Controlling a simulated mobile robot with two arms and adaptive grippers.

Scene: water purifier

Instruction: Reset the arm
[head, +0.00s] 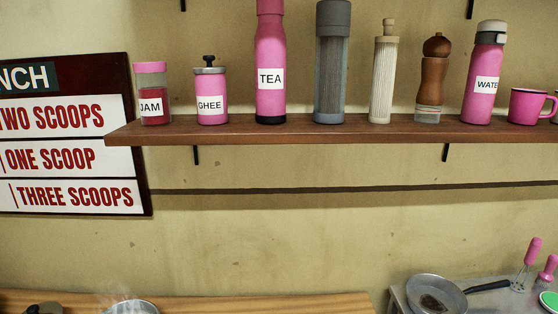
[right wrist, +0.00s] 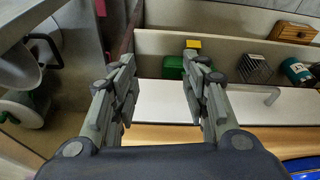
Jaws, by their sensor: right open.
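My right gripper (right wrist: 160,78) shows in the right wrist view. Its two fingers are spread apart, and nothing is held between them. Past the fingertips are a white surface and a pale upright panel, apart from the gripper. Neither of my arms shows in the head view, and my left gripper is in no view.
A wooden shelf (head: 300,129) holds a tea bottle (head: 270,48), a ghee jar (head: 211,100) and other containers. A pan (head: 437,294) sits lower right. The right wrist view shows a green item (right wrist: 173,67), a wooden box (right wrist: 293,32) and a wire holder (right wrist: 254,68).

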